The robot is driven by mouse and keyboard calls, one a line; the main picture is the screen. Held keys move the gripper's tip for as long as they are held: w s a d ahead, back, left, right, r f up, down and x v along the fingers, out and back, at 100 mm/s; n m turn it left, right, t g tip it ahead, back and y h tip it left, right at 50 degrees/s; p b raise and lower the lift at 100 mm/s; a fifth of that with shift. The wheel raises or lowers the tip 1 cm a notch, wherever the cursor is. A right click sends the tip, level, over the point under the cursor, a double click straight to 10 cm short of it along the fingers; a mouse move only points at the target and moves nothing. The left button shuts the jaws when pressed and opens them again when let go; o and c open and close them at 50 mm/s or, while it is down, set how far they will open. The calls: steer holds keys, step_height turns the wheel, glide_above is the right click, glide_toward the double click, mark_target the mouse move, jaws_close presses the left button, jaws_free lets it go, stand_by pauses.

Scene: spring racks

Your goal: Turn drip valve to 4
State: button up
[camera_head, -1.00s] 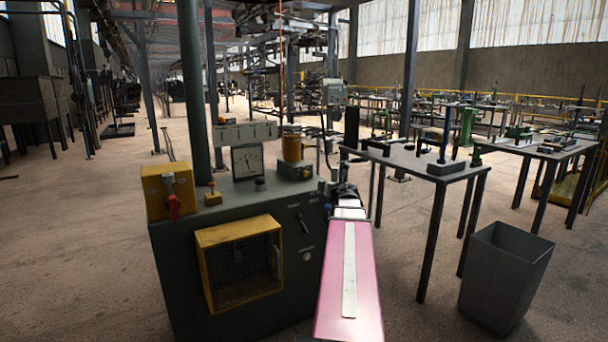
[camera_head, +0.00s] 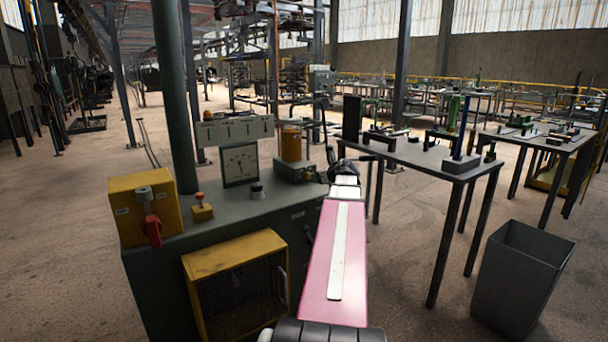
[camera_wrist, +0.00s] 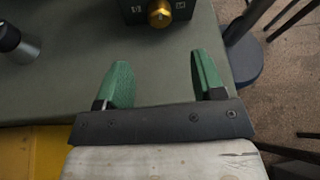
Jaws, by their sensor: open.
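A brass knob (camera_wrist: 160,13), probably the drip valve, sticks out of a dark box at the top edge of the wrist view, partly cut off. My gripper (camera_wrist: 162,75) is open and empty, its two green fingers spread above the grey-green bench top, pointing towards the knob but apart from it. In the head view an amber cylinder (camera_head: 291,143) stands on the dark box (camera_head: 294,168) at the bench's right end. My gripper (camera_head: 343,168) shows there as a dark shape right of the box. The knob's setting cannot be read.
The bench (camera_head: 270,203) also carries a dial gauge (camera_head: 240,164), a black knob (camera_head: 257,190), and a yellow box with a red lever (camera_head: 145,210). A table (camera_head: 405,150) with tools stands to the right, a grey bin (camera_head: 520,280) in front. Floor at left is clear.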

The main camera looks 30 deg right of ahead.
mark_target(309, 176)
steer(key=x, duration=1.1)
steer(key=c, duration=0.9)
